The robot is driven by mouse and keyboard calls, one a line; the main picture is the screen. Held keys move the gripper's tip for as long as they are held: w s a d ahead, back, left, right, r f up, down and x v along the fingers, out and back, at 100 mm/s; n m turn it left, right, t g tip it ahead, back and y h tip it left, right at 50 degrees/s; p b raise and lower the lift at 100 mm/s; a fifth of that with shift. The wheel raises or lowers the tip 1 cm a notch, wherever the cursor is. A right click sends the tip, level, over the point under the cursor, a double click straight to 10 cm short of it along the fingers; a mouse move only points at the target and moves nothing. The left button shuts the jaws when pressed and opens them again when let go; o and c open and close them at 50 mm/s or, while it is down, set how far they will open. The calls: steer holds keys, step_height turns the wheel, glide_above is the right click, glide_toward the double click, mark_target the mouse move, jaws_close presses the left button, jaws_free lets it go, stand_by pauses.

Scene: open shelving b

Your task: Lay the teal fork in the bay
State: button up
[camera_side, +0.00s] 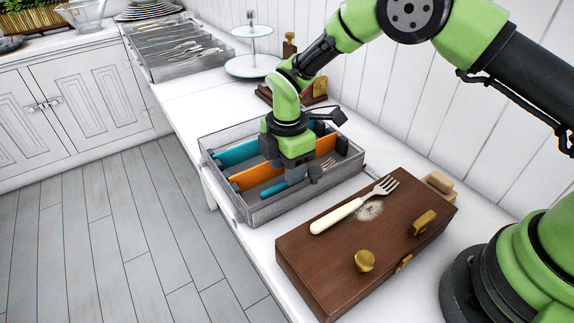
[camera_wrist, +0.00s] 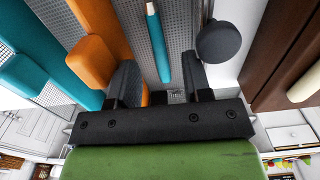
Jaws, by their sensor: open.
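The teal fork (camera_side: 273,190) lies in the near bay of a grey mesh tray (camera_side: 240,208), between the orange divider (camera_side: 250,178) and the tray's near wall. Its tines point right in the side view; its middle is hidden behind my gripper. My gripper (camera_side: 303,176) is open and low over that bay. In the wrist view the teal handle (camera_wrist: 157,42) runs between the two fingers of my gripper (camera_wrist: 160,82), with gaps on both sides. Neither finger appears to touch it.
A teal divider (camera_side: 236,154) stands farther back in the tray. A wooden box (camera_side: 330,255) with brass knobs is close on the right, with a cream-handled fork (camera_side: 340,214) on its lid. A tiered stand (camera_side: 250,66) and a cutlery tray (camera_side: 165,70) are farther back.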

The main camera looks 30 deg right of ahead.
step_height(320, 180, up, 10)
steer(key=shift+f, duration=0.15)
stand_by(0.4)
steer(key=s+d+r+m+t, duration=0.1)
steer(key=s+d+r+m, duration=0.15)
steer(key=r, duration=0.25)
steer(key=s+d+r+m+t+y, duration=0.1)
steer(key=s+r+m, duration=0.1)
steer(key=r+m, duration=0.25)
steer(key=s+d+r+m+t, duration=0.1)
steer(key=s+d+r+m, duration=0.15)
steer(key=r, duration=0.25)
steer(key=s+d+r+m+t, duration=0.1)
steer(key=s+d+m+t, duration=0.1)
steer(key=s+m, duration=0.4)
steer(key=s+d+r+m+t+y, duration=0.1)
steer(key=s+d+m+t, duration=0.1)
steer(key=s+m, duration=0.4)
steer(key=s, duration=0.4)
steer(key=shift+s+r+m, duration=0.35)
